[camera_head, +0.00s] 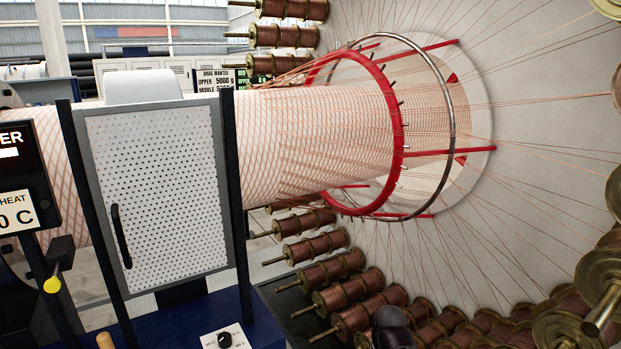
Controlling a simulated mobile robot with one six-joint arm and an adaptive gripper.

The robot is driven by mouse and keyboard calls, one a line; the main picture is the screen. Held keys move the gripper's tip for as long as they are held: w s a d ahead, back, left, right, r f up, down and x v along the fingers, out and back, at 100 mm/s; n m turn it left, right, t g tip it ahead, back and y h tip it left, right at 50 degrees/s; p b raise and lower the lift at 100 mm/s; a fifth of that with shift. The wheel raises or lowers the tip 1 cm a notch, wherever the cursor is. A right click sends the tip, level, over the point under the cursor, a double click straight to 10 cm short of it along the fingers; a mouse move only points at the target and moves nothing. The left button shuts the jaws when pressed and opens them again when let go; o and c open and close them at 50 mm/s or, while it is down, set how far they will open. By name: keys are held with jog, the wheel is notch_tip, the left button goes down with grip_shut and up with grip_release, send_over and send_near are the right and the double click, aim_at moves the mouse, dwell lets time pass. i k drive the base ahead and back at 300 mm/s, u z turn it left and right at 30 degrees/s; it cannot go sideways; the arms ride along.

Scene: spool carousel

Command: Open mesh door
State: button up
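The mesh door (168,190) is a white perforated panel in a grey frame, at the left of the head view. It stands upright between two dark posts and looks shut against its frame. A black curved bar handle (121,236) is on its left side. My gripper cannot be made out in this view, and nothing touches the door or its handle.
A large mesh-wrapped tube (310,140) runs behind the door through a red ring (402,150). Copper-coloured spools (347,292) line the carousel at the right. A control knob (225,340) sits below the door. A dark rounded shape (393,326) shows at the bottom edge.

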aim_at(227, 261)
jog(key=u, duration=4.15)
jog(key=i, duration=0.05)
jog(key=z, duration=2.95)
